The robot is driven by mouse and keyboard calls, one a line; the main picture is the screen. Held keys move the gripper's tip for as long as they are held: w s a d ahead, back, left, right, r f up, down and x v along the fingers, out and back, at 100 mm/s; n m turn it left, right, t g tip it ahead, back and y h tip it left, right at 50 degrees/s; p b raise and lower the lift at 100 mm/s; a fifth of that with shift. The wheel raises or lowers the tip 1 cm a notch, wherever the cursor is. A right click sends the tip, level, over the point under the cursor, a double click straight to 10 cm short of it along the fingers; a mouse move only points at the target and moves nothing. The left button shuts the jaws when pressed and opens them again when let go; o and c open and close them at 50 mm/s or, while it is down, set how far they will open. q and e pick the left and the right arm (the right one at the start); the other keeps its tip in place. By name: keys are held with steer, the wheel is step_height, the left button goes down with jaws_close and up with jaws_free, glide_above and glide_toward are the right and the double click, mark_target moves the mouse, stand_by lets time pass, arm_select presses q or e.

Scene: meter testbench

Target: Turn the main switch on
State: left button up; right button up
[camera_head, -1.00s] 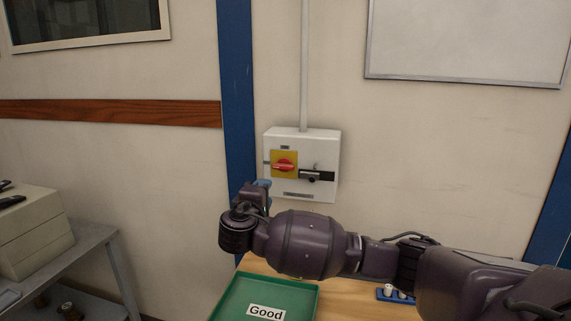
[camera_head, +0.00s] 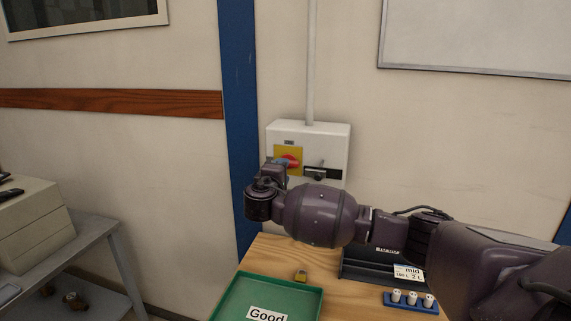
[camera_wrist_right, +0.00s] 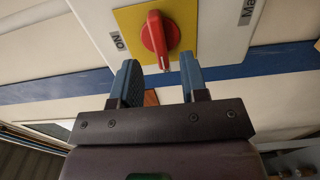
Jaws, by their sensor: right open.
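The main switch is a red rotary knob (camera_head: 292,161) on a yellow plate, on a white wall box (camera_head: 338,142). My left gripper is out of view.
A black handle (camera_head: 316,173) sits on the box right of the knob. Below, the wooden table holds a green tray (camera_head: 314,302) marked Good, a small brass padlock (camera_head: 301,276), a dark holder (camera_head: 357,267) and a blue rack (camera_head: 388,298). A blue post (camera_head: 238,100) stands left.

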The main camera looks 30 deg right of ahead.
steer(key=x, duration=0.4)
steer(key=shift+p, duration=0.3)
jaws_close()
